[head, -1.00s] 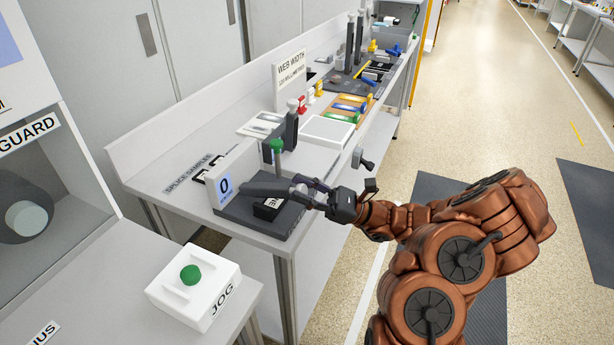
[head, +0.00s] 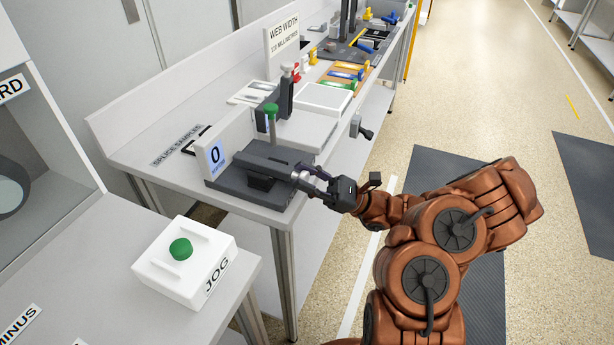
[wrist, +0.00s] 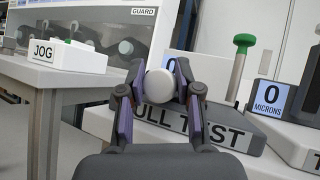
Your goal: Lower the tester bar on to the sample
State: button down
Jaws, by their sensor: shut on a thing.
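The tester bar (head: 262,165) is a dark grey arm lying low and nearly level over the dark tester base (head: 228,188), beside a panel reading 0 (head: 215,155). My gripper (head: 303,176) is at the bar's near right end. In the wrist view, my gripper (wrist: 160,90) is shut on the bar's round white knob (wrist: 160,86), a finger on each side. The base there shows part of a PULL TEST label (wrist: 195,128). A black block (head: 262,183) sits under the bar, mostly covered. I cannot make out the sample or whether the bar touches it.
A green-topped post (head: 271,110) stands just behind the tester. A white tray (head: 324,99) and several coloured tools lie farther along the bench. A JOG box (head: 185,262) with a green button stands on the nearer table at left. The floor aisle at right is open.

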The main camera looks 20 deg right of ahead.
jog(key=shift+s+a+f, duration=0.1)
jog(key=shift+f, duration=0.3)
jog(key=c, duration=1.2)
grip_release()
jog(key=o, duration=0.4)
jog(key=shift+r, duration=0.15)
jog(key=v, duration=0.7)
jog(key=shift+d, duration=0.3)
